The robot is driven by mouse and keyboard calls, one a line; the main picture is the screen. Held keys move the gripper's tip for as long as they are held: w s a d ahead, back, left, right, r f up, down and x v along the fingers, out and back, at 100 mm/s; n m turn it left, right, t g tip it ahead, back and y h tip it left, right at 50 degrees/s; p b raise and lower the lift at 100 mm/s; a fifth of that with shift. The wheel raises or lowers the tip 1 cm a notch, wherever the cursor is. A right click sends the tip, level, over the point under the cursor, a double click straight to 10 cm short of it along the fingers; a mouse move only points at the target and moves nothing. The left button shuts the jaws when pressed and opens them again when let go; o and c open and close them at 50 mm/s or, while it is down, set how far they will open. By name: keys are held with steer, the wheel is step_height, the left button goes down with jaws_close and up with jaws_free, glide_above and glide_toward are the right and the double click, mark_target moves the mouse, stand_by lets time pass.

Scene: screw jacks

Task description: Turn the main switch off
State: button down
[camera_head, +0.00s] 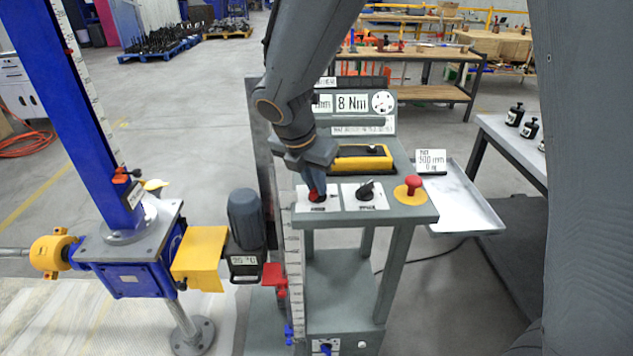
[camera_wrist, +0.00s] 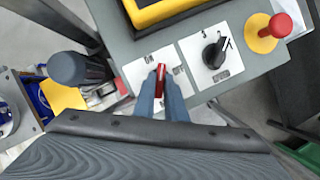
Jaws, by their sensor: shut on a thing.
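The main switch is a red knob (camera_wrist: 161,74) on a white plate (camera_wrist: 141,75) at the left front of the grey control console. My gripper (camera_wrist: 160,83) is shut on this red knob, one finger on each side, in the wrist view. In the head view my gripper (camera_head: 314,184) points down over the console, and a little of the red knob (camera_head: 316,197) shows at its tips.
A black rotary knob (camera_head: 366,190) sits right of the red one, then a red mushroom button (camera_head: 413,184) on a yellow base. A yellow-black device (camera_head: 362,158) lies behind. A blue screw jack (camera_head: 126,262) with a motor (camera_head: 246,220) stands left, and a metal tray (camera_head: 462,198) right.

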steer(key=m+g+p, duration=0.1)
steer(key=m, duration=0.1)
steer(key=m+h+p, duration=0.1)
steer(key=m, duration=0.2)
steer(key=shift+w+a+r+m+g, duration=0.1)
steer(key=shift+w+a+m+g, duration=0.1)
steer(key=shift+m+g, duration=0.15)
steer(key=m+g+p, duration=0.1)
steer(key=m, duration=0.1)
steer(key=m+g+p, duration=0.1)
steer(key=m, duration=0.2)
steer(key=shift+w+m+h, duration=0.15)
steer(key=shift+m+h, duration=0.1)
steer(key=shift+h, duration=0.15)
steer(key=c, duration=1.8)
jaws_free()
steer(key=b+v, duration=0.2)
steer(key=v, duration=0.5)
steer(key=shift+a+r, duration=0.2)
steer(key=shift+r, duration=0.1)
steer(key=shift+w+d, duration=0.1)
